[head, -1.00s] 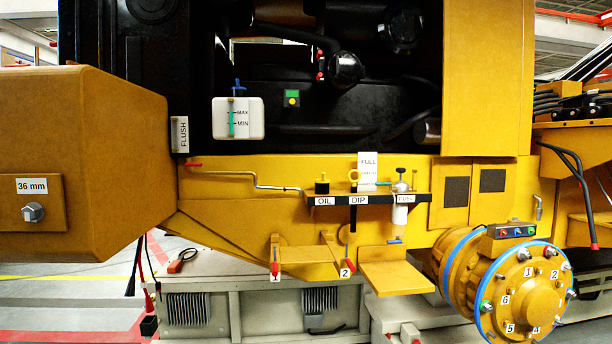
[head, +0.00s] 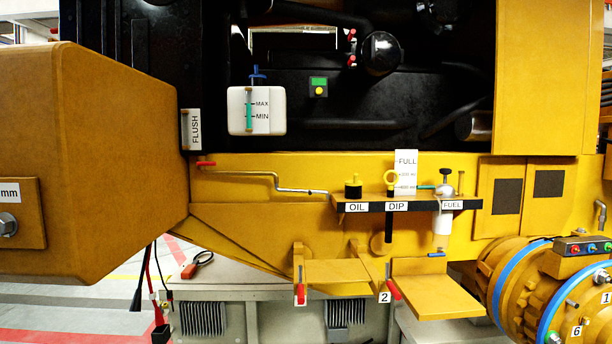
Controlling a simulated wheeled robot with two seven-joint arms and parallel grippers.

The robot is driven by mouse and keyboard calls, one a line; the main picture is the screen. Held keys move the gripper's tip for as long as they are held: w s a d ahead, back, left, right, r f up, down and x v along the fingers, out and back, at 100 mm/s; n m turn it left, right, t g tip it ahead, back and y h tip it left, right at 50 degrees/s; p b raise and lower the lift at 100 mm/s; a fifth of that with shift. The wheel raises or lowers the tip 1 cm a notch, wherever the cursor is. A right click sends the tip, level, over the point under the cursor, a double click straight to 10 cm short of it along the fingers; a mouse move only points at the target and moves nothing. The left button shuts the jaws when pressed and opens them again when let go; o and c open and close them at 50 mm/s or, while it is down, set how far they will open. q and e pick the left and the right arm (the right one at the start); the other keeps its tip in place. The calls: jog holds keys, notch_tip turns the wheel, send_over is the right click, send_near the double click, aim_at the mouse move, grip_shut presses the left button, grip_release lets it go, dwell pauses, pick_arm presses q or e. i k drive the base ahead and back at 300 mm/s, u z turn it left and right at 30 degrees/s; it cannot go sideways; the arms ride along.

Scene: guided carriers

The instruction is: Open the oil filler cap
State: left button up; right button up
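The oil filler cap (head: 353,190) is a small black cap with a yellow top. It sits upright on the narrow shelf, above the label OIL (head: 357,207). The cap appears seated; its opening is not visible. Neither of my grippers shows in the head view.
To the cap's right are the yellow dipstick ring (head: 391,179), a white FULL card (head: 405,172) and the fuel filter (head: 442,222). A crank rod (head: 270,178) lies left of it. A yellow block (head: 110,170) juts out at left. Steps (head: 430,294) stick out below.

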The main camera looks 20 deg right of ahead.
aim_at(354, 182)
jog(key=z, duration=0.2)
jog(key=i, duration=0.7)
jog(key=z, duration=0.55)
